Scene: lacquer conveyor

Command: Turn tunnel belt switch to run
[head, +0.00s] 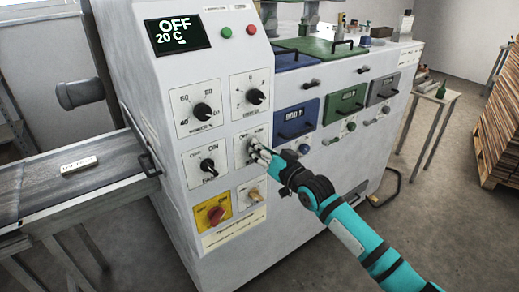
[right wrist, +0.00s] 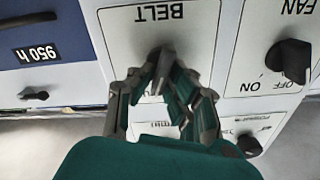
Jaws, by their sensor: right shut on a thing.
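The tunnel belt switch is on a white plate marked BELT in the right wrist view (right wrist: 120,35), where the picture is upside down. The same plate (head: 242,139) shows in the head view on the machine front, right of the fan knob (head: 208,168). My right gripper (head: 258,151) reaches it from the right. In the right wrist view its fingers (right wrist: 162,75) are shut around the dark belt knob (right wrist: 163,52). The fingers hide most of the knob and its marks, so its exact setting cannot be read. My left gripper is not in view.
The display (head: 178,35) reads OFF and 20 C. Two dials (head: 203,112) sit above, and a red knob on a yellow plate (head: 215,215) sits below left. A conveyor (head: 90,185) with a small labelled block stands at the left.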

